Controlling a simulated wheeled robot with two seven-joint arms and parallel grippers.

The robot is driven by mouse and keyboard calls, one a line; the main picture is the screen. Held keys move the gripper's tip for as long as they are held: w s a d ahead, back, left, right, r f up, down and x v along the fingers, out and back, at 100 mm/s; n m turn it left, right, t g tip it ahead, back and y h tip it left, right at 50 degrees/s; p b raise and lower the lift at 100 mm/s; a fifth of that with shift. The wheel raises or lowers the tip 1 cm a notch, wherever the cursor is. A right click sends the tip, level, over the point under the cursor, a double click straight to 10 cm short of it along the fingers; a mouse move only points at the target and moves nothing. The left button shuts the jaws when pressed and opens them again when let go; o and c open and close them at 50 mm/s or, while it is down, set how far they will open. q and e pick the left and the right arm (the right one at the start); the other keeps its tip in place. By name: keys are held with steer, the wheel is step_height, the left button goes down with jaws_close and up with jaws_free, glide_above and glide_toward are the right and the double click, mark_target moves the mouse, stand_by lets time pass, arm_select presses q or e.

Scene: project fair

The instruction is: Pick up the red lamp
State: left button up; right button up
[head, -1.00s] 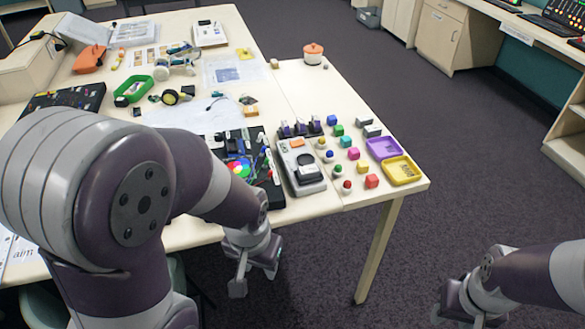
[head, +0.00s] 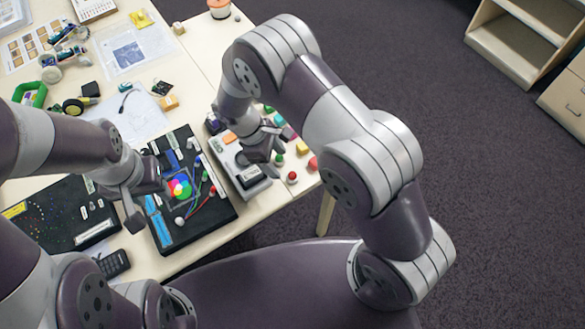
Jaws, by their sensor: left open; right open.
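The red lamp (head: 292,177), a small red bulb on a pale base, stands upright near the table's front right edge. A green lamp (head: 279,160) stands just behind it. My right gripper (head: 264,153) is open, pointing down over the grey device (head: 256,186), to the left of and behind the red lamp and apart from it. It hides part of the device and some small things behind. My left gripper (head: 143,200) is open and empty at the left edge of the black board with the colour wheel (head: 193,222).
Another black board (head: 62,214) and a black phone-like device (head: 115,263) lie at the left. My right arm covers the table's right side.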

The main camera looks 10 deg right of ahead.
mark_target(290, 173)
steer(key=p+x, duration=0.1)
steer(key=x, duration=0.1)
steer(key=p+x, duration=0.1)
steer(key=x, duration=0.2)
steer(key=p+x, duration=0.1)
steer(key=x, duration=0.2)
steer(key=shift+w+d, duration=0.2)
steer(key=shift+w, duration=0.1)
steer(key=shift+s+d+f, duration=0.1)
steer(key=shift+d+f, duration=0.05)
steer(key=shift+f, duration=0.2)
steer(key=c, duration=1)
steer(key=shift+c, duration=0.5)
steer(key=shift+r, duration=0.1)
